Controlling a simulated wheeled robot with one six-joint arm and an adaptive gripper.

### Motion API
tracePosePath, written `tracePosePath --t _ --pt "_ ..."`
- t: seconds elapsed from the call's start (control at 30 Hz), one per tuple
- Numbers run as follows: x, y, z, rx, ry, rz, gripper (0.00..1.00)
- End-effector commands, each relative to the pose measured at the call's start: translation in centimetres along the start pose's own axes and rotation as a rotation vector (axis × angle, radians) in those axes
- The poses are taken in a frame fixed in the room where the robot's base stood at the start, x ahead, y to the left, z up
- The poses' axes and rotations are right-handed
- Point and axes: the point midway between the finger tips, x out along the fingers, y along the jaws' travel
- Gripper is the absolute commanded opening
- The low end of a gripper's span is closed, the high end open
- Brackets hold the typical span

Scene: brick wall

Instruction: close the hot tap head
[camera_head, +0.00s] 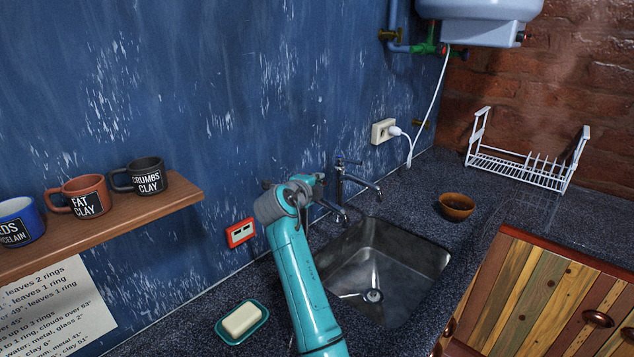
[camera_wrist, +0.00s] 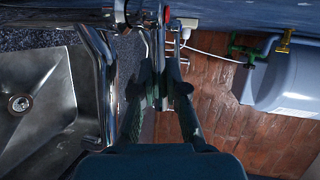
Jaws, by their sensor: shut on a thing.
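In the wrist view a red mark (camera_wrist: 166,16) shows near the wall, by the chrome tap head (camera_wrist: 160,48). My gripper (camera_wrist: 160,86) is shut on this tap head, with one dark finger on each side. In the head view my gripper (camera_head: 319,181) is at the near tap, and its fingertips are hard to make out. The tap head's exact angle is unclear.
The metal sink (camera_head: 425,262) lies below the taps. A soap dish (camera_head: 222,331) with soap sits left of my arm. A brown bowl (camera_head: 457,206) and a white dish rack (camera_head: 520,171) stand right. A red-framed socket (camera_head: 240,232) is on the wall.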

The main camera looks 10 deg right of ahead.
Motion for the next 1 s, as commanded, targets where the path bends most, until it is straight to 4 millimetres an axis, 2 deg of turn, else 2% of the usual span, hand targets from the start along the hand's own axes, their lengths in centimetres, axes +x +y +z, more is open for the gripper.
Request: tracePosePath --t 0.03,0.07,0.1,0.17,0.43,0.57,0.67,1.0 --pt "0.0 0.1 0.0 -0.001 0.000 0.001 0.00" --pt "0.0 0.1 0.0 -0.001 0.000 0.001 0.17" --pt "0.0 0.1 0.0 -0.001 0.000 0.001 0.27" --pt "0.0 0.1 0.0 -0.001 -0.001 0.001 0.38" --pt "0.0 0.0 0.0 0.000 -0.001 0.001 0.38" --pt "-0.7 0.1 0.1 0.000 -0.002 0.000 0.38" --pt "-1.9 0.1 0.2 0.000 -0.003 0.000 0.38" --pt "-8.5 0.1 0.1 0.000 -0.003 0.000 0.38"
